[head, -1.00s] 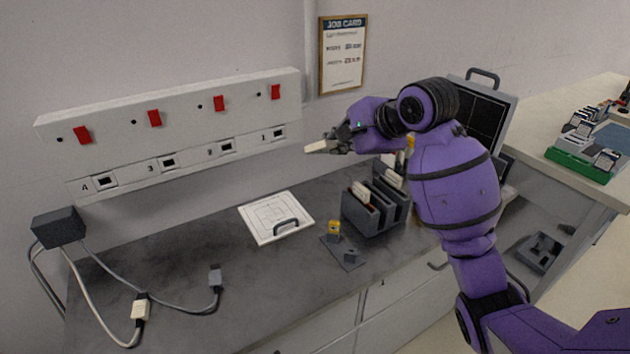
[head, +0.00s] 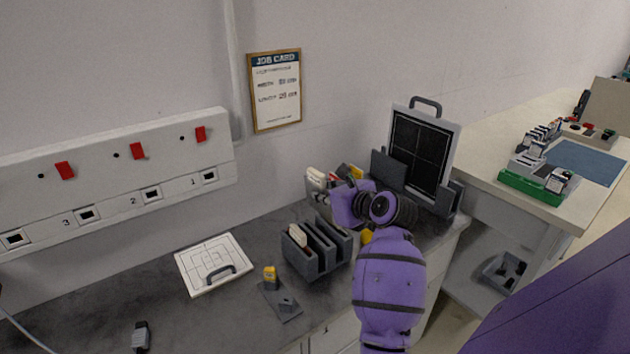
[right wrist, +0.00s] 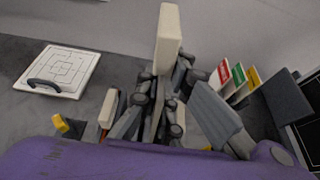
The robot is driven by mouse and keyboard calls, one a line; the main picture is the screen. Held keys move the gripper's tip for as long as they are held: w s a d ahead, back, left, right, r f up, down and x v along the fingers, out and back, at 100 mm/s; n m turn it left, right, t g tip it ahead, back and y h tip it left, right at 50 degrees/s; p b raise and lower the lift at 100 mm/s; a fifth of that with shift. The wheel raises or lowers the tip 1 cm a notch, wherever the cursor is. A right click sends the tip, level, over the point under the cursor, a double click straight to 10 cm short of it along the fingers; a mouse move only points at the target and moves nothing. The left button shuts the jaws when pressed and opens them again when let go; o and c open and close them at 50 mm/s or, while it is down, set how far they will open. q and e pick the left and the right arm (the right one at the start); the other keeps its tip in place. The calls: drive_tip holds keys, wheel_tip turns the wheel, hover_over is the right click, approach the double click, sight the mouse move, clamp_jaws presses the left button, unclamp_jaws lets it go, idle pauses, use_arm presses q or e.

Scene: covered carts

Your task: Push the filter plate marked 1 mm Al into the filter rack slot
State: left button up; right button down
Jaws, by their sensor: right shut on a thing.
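My right gripper (head: 335,190) is shut on a cream plate (head: 316,178), held above the back of the bench. In the right wrist view the cream plate (right wrist: 168,40) stands upright from between the fingers (right wrist: 160,95). No marking is readable on it. A dark grey slotted rack (head: 328,262) stands below and in front of the gripper, with a cream piece (head: 297,236) in its left slot. Upright plates with red, green and yellow labels (right wrist: 238,80) stand beside the gripper. My arm hides part of that area in the head view. My left gripper is not in view.
A white panel with a handle (head: 214,263) lies left of the rack. A small grey base with a yellow-topped piece (head: 270,278) sits in front. A dark framed panel (head: 420,150) stands at the bench's right end. A wall box with red switches (head: 137,152) is at left.

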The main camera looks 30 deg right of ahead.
sight(320, 213)
drive_tip(key=shift+m, duration=0.3)
drive_tip(key=shift+t, duration=0.3)
drive_tip(key=shift+s+a+f, duration=0.1)
drive_tip(key=shift+a+f, duration=0.05)
drive_tip(key=shift+f, duration=1.2)
drive_tip(key=shift+a+f, duration=0.15)
drive_tip(key=shift+f, duration=1.2)
drive_tip(key=shift+f, duration=2.05)
drive_tip(key=c, duration=1.8)
unclamp_jaws()
drive_tip(key=shift+s, duration=0.1)
drive_tip(key=shift+c, duration=0.2)
drive_tip(key=shift+f, duration=0.1)
